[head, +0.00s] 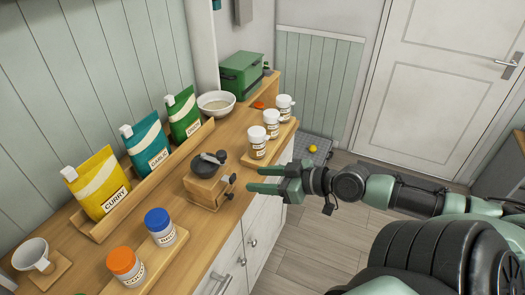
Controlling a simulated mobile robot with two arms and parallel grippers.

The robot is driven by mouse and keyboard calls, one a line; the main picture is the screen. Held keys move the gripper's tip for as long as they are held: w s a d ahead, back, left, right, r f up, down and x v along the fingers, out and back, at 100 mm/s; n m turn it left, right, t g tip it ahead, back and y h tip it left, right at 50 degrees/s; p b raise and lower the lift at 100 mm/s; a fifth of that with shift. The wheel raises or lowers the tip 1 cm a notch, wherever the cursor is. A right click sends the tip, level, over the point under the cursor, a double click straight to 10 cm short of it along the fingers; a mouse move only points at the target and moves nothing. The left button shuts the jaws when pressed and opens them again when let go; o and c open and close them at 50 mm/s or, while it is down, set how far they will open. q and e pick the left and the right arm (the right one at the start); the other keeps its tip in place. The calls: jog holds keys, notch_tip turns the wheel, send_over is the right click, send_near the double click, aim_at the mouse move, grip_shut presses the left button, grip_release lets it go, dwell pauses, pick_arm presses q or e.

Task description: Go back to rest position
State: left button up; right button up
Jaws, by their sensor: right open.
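My right gripper (268,179) comes in from the right in the head view. Its two green fingers are apart and nothing is between them. It is over the front edge of the wooden counter (222,150), to the right of a wooden grinder box (206,188) with a dark top and below several white-lidded jars. It appears apart from them. My right arm stretches back to the right edge of the picture. My left gripper is not in the picture.
On the counter stand yellow (97,182), teal (146,140) and green (183,113) pouches in a wooden rack, an orange-lidded jar (126,265), a blue-lidded jar (160,227), a mug (33,255), a bowl (216,102) and a green box (241,74). The floor (318,232) is open.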

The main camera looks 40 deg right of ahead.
jog(key=shift+s, duration=0.1)
dwell(0.5)
jog(key=s+d+f+m+g+h, duration=0.1)
jog(key=s+d+f+h, duration=0.15)
jog(key=d+f, duration=0.4)
jog(key=s+d+f+m+g+h+b, duration=0.1)
jog(key=s+d+f+m+h, duration=0.15)
jog(key=f, duration=0.75)
jog(key=s+d+f+m+g+h, duration=0.1)
jog(key=s+d+f, duration=0.2)
jog(key=d+f, duration=0.45)
jog(key=s+a+f+g, duration=0.1)
jog(key=s+a+f, duration=0.1)
jog(key=s+f, duration=0.5)
jog(key=s+a+f+g, duration=0.2)
jog(key=a+f, duration=0.1)
jog(key=f, duration=0.7)
jog(key=s+a+f+n+g+b, duration=0.1)
jog(key=s+a+f+g, duration=0.1)
jog(key=s+a+f, duration=0.7)
jog(key=s+a+f+n+g+y+b, duration=0.1)
jog(key=s+a+f+g, duration=0.2)
jog(key=s+a+f, duration=0.7)
jog(key=a, duration=0.5)
